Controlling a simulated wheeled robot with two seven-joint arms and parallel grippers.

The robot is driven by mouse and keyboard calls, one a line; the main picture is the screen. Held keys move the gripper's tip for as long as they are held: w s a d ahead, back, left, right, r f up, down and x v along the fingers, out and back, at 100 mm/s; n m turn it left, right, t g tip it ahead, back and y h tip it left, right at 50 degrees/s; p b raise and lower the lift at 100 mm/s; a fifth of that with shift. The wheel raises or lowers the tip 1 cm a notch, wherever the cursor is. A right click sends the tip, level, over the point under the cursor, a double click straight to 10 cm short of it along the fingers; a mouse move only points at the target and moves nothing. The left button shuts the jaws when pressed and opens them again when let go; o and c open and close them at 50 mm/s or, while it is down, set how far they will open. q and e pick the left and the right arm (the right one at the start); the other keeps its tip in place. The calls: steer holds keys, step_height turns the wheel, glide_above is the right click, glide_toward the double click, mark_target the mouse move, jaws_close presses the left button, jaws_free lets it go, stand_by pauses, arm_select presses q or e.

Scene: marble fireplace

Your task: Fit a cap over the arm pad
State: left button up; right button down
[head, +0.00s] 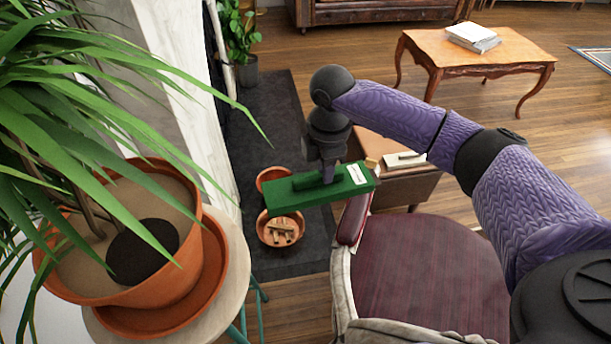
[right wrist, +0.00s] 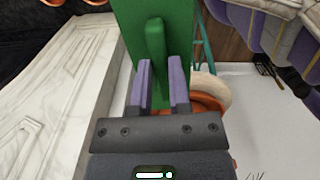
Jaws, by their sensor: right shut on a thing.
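The green cap (head: 300,193) is a long box-like piece with a raised rib on top and a white label at its right end. My right gripper (head: 328,174) is shut on the rib and holds the cap in the air, roughly level. In the right wrist view the two purple fingers (right wrist: 163,85) stand on either side of the rib on the green cap (right wrist: 127,25). The arm pad (head: 353,219) is the dark red padded top of the armchair's left arm. The cap's right end appears just above and left of its far end in the picture. The cap's underside is hidden.
The armchair (head: 430,265) has a striped dark red seat. A large potted plant (head: 125,250) on a round stand (head: 240,255) fills the left. A wooden table (head: 470,55) stands farther back.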

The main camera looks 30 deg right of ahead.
steer(key=d+f+n+b, duration=0.1)
steer(key=d+f+n, duration=0.2)
steer(key=d+f+n+b, duration=0.1)
steer(key=d+f+n, duration=0.2)
steer(key=d+n, duration=0.1)
steer(key=d+f+n+b, duration=0.1)
steer(key=d+f+n, duration=0.2)
steer(key=shift+w+d+f+b, duration=0.2)
steer(key=shift+w+d+b, duration=0.1)
steer(key=shift+d+b, duration=0.1)
step_height(320, 180, down, 3)
steer(key=shift+r+b, duration=0.1)
steer(key=shift+b, duration=0.95)
steer(key=shift+f+b, duration=0.75)
steer(key=shift+f, duration=0.45)
arm_select(q)
step_height(320, 180, down, 7)
steer(key=s+g, duration=0.1)
steer(key=shift+s+a, duration=0.15)
steer(key=shift+s, duration=0.2)
steer(key=shift+s, duration=0.25)
arm_select(e)
steer(key=c, duration=0.5)
jaws_free()
